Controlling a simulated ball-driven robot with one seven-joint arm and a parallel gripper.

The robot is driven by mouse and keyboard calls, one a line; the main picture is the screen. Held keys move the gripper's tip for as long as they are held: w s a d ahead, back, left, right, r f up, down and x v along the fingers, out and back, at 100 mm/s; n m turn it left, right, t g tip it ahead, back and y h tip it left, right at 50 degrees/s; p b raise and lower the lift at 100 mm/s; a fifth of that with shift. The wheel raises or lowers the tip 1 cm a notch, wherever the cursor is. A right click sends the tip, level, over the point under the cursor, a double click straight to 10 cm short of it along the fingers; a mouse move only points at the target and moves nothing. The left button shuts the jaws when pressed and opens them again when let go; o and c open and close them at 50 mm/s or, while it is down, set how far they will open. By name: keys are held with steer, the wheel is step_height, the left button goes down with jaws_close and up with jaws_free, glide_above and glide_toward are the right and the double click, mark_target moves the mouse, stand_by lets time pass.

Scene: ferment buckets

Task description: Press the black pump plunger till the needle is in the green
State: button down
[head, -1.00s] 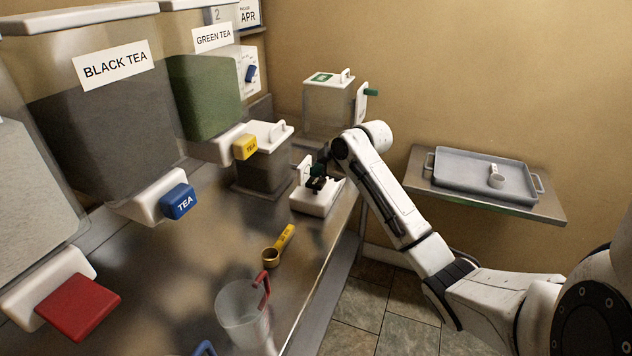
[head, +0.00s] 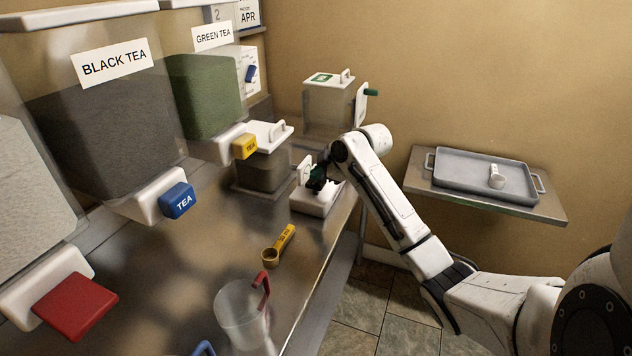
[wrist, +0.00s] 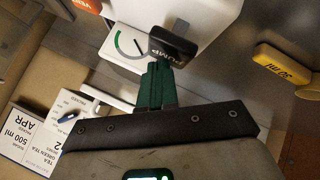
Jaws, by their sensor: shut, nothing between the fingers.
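The black pump plunger (wrist: 172,48), lettered PUMP, is on a white pump body (head: 315,203) near the counter's right edge. My gripper (wrist: 158,72) has green fingers, closed together with nothing between them. Its fingertips are at the plunger's near edge in the wrist view and appear to touch it. In the head view my gripper (head: 319,173) is just over the pump and hides much of the plunger. The white dial (wrist: 127,42) shows a green arc and a dark needle. The needle points to the lower right, apparently off the green arc.
A clear container (head: 327,108) stands behind. A yellow scoop (head: 279,245) and a clear jug (head: 242,315) are nearer on the counter. A tray (head: 470,178) rests on a side shelf.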

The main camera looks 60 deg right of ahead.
mark_target(318, 182)
steer(key=shift+f+b, duration=0.8)
steer(key=shift+f, duration=0.65)
stand_by(1.0)
steer(key=shift+r, duration=0.1)
steer(key=shift+r+p, duration=1.55)
steer(key=shift+r, duration=0.45)
steer(key=shift+r, duration=0.15)
steer(key=shift+r+p, duration=1.9)
steer(key=shift+r, duration=0.55)
step_height(318, 182, up, 4)
steer(key=n+b, duration=0.1)
steer(key=n, duration=0.7)
steer(key=n+h+b, duration=0.1)
steer(key=n+b, duration=0.1)
steer(key=n, duration=0.6)
steer(key=shift+d+f+n, duration=0.15)
steer(key=shift+n, duration=0.25)
